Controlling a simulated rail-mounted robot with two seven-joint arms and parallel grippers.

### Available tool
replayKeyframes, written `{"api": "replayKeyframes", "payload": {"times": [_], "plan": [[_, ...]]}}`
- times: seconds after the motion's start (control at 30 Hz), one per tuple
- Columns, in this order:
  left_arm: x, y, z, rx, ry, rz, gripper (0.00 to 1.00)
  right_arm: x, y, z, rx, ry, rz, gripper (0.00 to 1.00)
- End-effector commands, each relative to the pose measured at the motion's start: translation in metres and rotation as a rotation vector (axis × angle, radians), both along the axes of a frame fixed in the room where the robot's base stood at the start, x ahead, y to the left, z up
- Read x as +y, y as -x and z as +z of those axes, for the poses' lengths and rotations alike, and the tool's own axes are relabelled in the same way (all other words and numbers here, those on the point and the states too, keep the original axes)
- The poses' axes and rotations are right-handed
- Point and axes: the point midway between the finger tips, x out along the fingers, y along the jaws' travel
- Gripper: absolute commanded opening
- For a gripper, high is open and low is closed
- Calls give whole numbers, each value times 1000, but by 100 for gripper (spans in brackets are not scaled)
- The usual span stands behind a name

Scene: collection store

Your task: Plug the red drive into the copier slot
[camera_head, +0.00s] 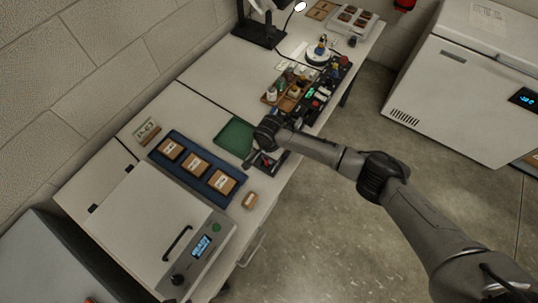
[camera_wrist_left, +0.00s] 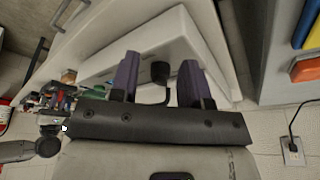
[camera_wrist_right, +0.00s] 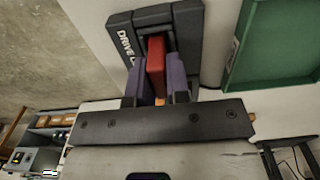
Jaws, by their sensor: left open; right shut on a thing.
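The red drive (camera_wrist_right: 156,62) is upright between the purple fingers of my right gripper (camera_wrist_right: 158,84), which is shut on it. The drive's far end is at the dark slot of the copier (camera_wrist_right: 188,34), a dark grey block with white "DRIVE" lettering. I cannot tell how deep the drive sits in the slot. In the head view my right gripper (camera_head: 260,156) is low over the table's front edge, and the copier (camera_head: 281,159) is partly hidden behind it. My left gripper (camera_wrist_left: 158,84) is open and empty in its wrist view, away from the copier.
A green tray (camera_head: 234,137) lies just beside the copier. A blue mat (camera_head: 173,177) with framed pieces and a small wooden block (camera_head: 249,201) are nearby. A cluttered organiser (camera_head: 305,101) stands further along. A white machine (camera_head: 147,233) with a display occupies the near end.

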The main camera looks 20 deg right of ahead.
Motion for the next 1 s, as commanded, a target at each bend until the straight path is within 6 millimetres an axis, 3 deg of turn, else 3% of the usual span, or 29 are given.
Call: {"api": "replayKeyframes", "payload": {"times": [0.1, 0.13, 0.23, 0.47, 1.0], "plan": [[-2, 0, -1, 0, 5, 4, 43, 0, 0, -3, 1, -1, 0, 0], [-2, 0, -1, 0, 7, 4, 43, 0, 0, -2, -1, -1, 0, 19], [-3, 0, 0, 0, 8, 6, 43, 0, 0, -2, -1, -1, 0, 27], [-2, 0, 1, 0, 8, 5, 43, 0, 0, 0, -1, -1, 0, 27], [2, 0, 42, 0, -5, -4, 43, 1, 0, 34, -1, -1, 0, 27]]}}
